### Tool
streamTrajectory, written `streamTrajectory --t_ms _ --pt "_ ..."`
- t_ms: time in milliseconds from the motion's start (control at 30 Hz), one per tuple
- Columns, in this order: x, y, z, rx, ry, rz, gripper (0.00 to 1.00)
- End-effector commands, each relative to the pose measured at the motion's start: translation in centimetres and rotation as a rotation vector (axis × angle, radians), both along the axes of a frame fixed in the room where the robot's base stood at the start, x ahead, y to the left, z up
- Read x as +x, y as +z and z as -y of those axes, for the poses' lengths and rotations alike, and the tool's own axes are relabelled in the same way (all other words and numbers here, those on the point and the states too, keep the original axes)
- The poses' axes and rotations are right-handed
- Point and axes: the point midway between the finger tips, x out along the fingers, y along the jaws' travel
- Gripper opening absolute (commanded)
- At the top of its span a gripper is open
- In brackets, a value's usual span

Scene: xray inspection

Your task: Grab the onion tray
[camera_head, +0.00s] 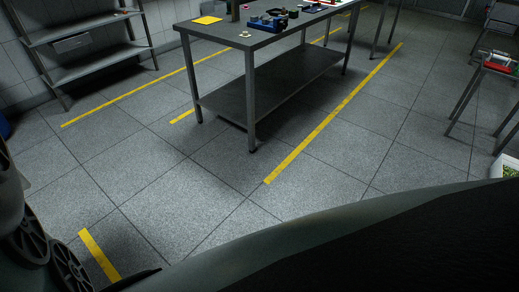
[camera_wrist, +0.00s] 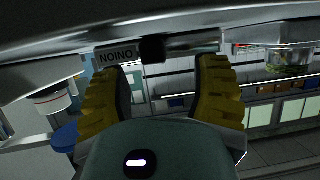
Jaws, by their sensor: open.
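In the wrist view, which looks upside down, a label reading ONION (camera_wrist: 117,55) sits on the edge of a grey metal surface (camera_wrist: 150,22) across the top. I take this to be the onion tray, but its full shape is out of frame. My gripper (camera_wrist: 165,67) has its two yellow ridged fingers spread apart, with nothing held between them. The fingertips are close to the labelled edge; I cannot tell if they touch it. A small black block (camera_wrist: 152,50) shows on that edge between the fingers. The gripper and the label are not seen in the head view.
In the head view, a steel table (camera_head: 262,90) carries several small items and a yellow sheet (camera_head: 207,20). Metal shelves (camera_head: 85,25) stand at the left wall. The tiled floor between is clear. In the wrist view, a clear container (camera_wrist: 290,60) is at the right.

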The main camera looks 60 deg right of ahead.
Motion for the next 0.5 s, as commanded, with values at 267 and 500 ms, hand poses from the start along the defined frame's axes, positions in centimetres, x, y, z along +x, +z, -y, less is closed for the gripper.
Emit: streamTrajectory --t_ms 267,500 --pt "0.6 -0.7 -2.0 0.003 -0.001 -0.003 0.62" --pt "0.6 -1.3 -3.3 0.001 -0.004 -0.002 0.62"
